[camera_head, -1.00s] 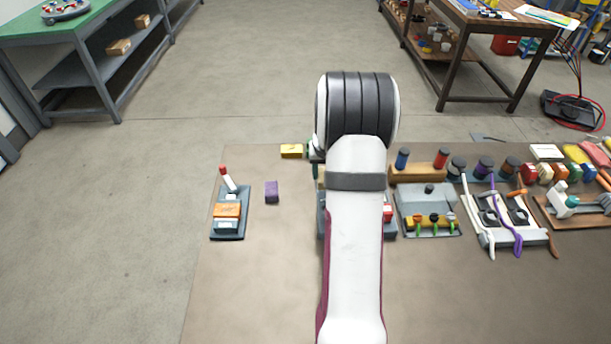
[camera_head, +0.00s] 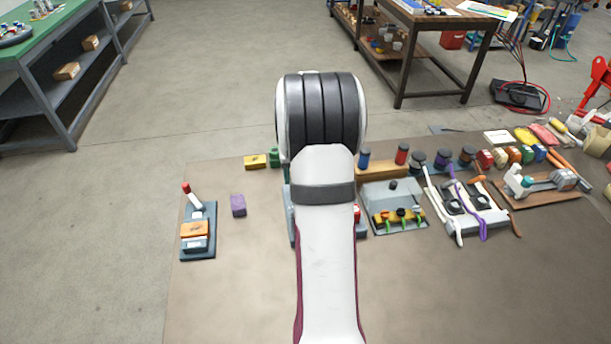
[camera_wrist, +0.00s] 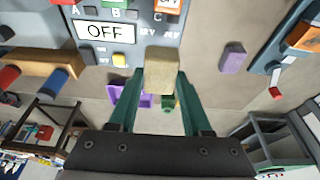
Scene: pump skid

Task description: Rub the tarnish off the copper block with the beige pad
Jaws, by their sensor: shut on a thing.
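The beige pad (camera_wrist: 161,72) is a pale, rough-textured block in the wrist view. My gripper (camera_wrist: 160,82) is shut on it, with a green finger on each side. The pad's far end overlaps the lower edge of a grey panel in the picture; I cannot tell whether it touches anything. In the head view my own arm hides my gripper and the pad.
The grey panel (camera_wrist: 146,54) carries an OFF display. A purple block (camera_head: 238,205) lies left of my arm, with a grey board (camera_head: 198,249) farther left. A yellow block (camera_head: 255,161) lies behind. Several fixtures crowd the right; the front left mat is clear.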

